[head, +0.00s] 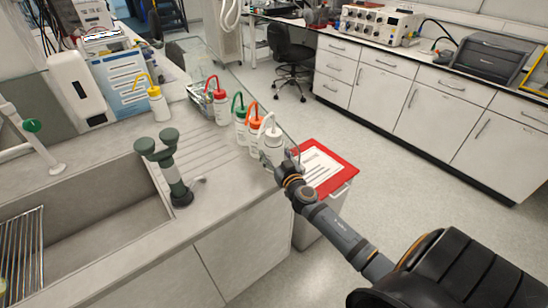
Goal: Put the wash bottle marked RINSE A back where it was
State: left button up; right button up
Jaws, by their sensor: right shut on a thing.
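Several wash bottles with coloured caps stand on the counter beside the sink. The white-capped bottle (272,150) is the nearest of the row, at the counter's right edge. My right gripper (285,166) reaches in from the lower right and is shut on this bottle, which looks upright. Its fingertips are partly hidden, and I cannot tell whether the bottle touches the counter. An orange-capped bottle (256,138), a green-capped bottle (240,126) and a red-capped bottle (221,108) stand behind it to the left. The labels are too small to read. My left gripper is out of view.
A yellow-capped bottle (158,107) stands farther left, by a blue notice board (120,85). The sink (90,212) and a green-grey tap (172,175) are at left. A red-lidded bin (335,165) stands below the counter edge. Ribbed drainboard (200,150) lies bare left of the row.

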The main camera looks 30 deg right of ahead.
aim_at(277, 161)
jog(key=shift+r, duration=0.1)
jog(key=shift+f, duration=0.2)
jog(key=o, duration=0.8)
jog(key=shift+r, duration=0.1)
jog(key=shift+r, duration=0.2)
jog(key=s, duration=0.1)
jog(key=s+b, duration=0.1)
jog(key=s, duration=0.1)
jog(key=s+a+f+b, duration=0.1)
jog(key=s, duration=0.1)
jog(key=shift+s+a, duration=0.1)
jog(key=shift+s, duration=0.05)
jog(key=s, duration=0.4)
jog(key=s+a+r+b, duration=0.1)
jog(key=s, duration=0.1)
jog(key=shift+s, duration=0.3)
